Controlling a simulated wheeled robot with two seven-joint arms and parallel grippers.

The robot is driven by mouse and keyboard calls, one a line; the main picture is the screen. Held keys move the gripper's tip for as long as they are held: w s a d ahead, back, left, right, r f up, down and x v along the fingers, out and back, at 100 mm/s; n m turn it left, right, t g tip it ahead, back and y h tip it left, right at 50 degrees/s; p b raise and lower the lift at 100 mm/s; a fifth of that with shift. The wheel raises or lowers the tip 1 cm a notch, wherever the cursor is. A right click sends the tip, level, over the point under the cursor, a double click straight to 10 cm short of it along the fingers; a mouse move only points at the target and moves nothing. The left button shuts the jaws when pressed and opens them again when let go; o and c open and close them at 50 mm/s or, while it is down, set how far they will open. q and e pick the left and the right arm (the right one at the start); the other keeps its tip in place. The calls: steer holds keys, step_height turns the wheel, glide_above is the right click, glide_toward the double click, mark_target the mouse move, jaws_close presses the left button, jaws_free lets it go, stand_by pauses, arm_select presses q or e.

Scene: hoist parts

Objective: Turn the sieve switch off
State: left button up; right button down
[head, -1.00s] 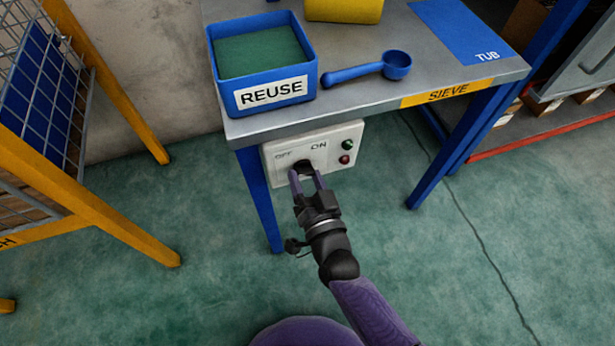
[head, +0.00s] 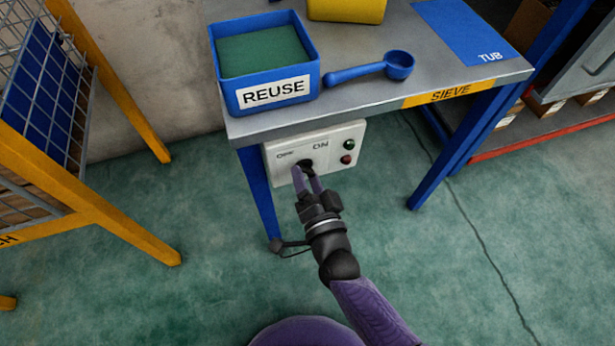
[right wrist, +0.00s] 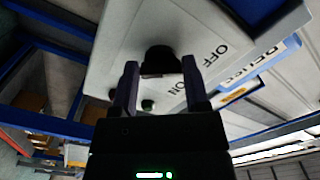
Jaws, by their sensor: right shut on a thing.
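The white switch box (head: 337,148) hangs under the front edge of the sieve table, with OFF lettering at its left, ON to the right of that, and a green and a red lamp at its right end. Its black knob (head: 307,164) sits low between the two words and is partly hidden by my fingers. My right gripper (head: 309,184) is shut on the knob. In the right wrist view the black knob (right wrist: 160,60) sits between the fingertips of my right gripper (right wrist: 160,76). My left gripper is not in view.
The grey sieve table (head: 375,92) carries a blue REUSE bin (head: 317,84), a blue scoop (head: 398,66) and a yellow container (head: 346,10). A blue table leg (head: 262,200) stands left of my gripper. A yellow-framed cage (head: 110,228) is at the left.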

steer(key=shift+c, duration=1.5)
jaws_free()
steer(key=shift+f, duration=0.1)
steer(key=shift+o, duration=1.1)
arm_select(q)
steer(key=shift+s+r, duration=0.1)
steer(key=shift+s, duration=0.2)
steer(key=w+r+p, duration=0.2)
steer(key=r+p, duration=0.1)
arm_select(e)
steer(key=v, duration=1)
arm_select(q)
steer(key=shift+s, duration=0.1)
